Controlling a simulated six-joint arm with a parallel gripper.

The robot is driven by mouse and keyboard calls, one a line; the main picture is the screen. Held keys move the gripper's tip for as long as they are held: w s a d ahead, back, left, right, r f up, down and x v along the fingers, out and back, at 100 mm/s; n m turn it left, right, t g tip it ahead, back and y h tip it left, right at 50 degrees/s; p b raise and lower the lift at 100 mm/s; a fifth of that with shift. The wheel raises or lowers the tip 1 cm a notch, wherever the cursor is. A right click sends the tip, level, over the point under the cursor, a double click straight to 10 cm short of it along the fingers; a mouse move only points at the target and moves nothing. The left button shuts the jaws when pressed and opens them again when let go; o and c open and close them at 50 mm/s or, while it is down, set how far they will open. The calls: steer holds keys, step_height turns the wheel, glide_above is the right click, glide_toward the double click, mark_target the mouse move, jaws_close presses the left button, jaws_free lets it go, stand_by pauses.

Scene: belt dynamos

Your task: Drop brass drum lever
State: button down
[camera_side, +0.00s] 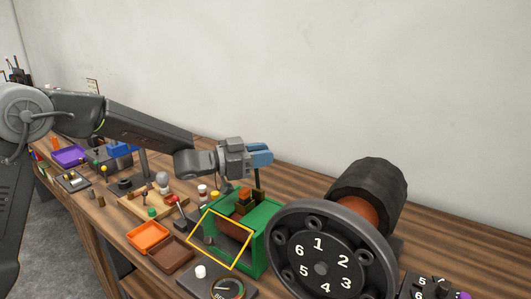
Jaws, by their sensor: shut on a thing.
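A green machine (262,224) with a yellow frame (240,268) stands on the bench at centre, with a dark reddish-brown drum (233,229) inside. Brown and brass-coloured blocks (244,203) sit on its top. A thin dark lever (257,179) rises from behind these blocks up to the blue fingers of my gripper (264,156). My gripper is level, points right, and is shut on the upper end of this lever, which the fingers hide. Whether the lever is the brass drum's cannot be told for sure.
A large numbered wheel (319,262) with a dark drum (371,187) behind it stands close at right. An orange tray (148,237), a brown tray (171,254) and a gauge box (226,288) lie in front. Small parts crowd the bench at left.

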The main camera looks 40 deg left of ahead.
steer(key=shift+s+d+f, duration=0.1)
steer(key=shift+s, duration=1)
steer(key=shift+s+d+f, duration=0.1)
steer(key=shift+s, duration=0.95)
steer(key=c, duration=1.3)
jaws_free()
steer(key=o, duration=0.4)
steer(key=shift+a+f, duration=0.1)
steer(key=shift+c, duration=0.2)
steer(key=v, duration=1.4)
steer(key=shift+w, duration=0.15)
